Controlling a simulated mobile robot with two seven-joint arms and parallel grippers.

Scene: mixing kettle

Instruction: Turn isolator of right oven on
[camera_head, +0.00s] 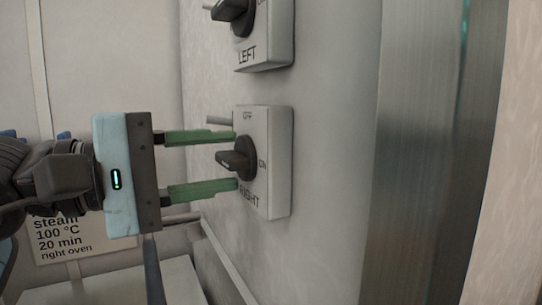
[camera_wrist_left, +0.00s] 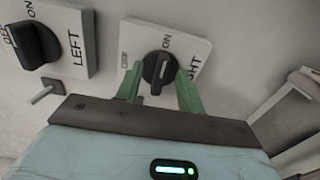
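The right isolator (camera_head: 278,165) is a white wall box marked RIGHT, with OFF at its top and ON at its right side in the head view. Its black rotary knob (camera_head: 236,162) stands out from the box. In the left wrist view the knob (camera_wrist_left: 159,72) has its grip running roughly up and down, about in line with the word ON. My left gripper (camera_head: 236,160) is open, its two green fingers on either side of the knob, their tips near the box face. A gap shows between the fingers and the knob. My right gripper is not in view.
The left isolator (camera_head: 276,40), a similar box marked LEFT, is on the wall above. A metal panel (camera_head: 425,150) stands at the right. A paper sign (camera_head: 70,240) reading steam, 100 °C, 20 min, right oven hangs at lower left.

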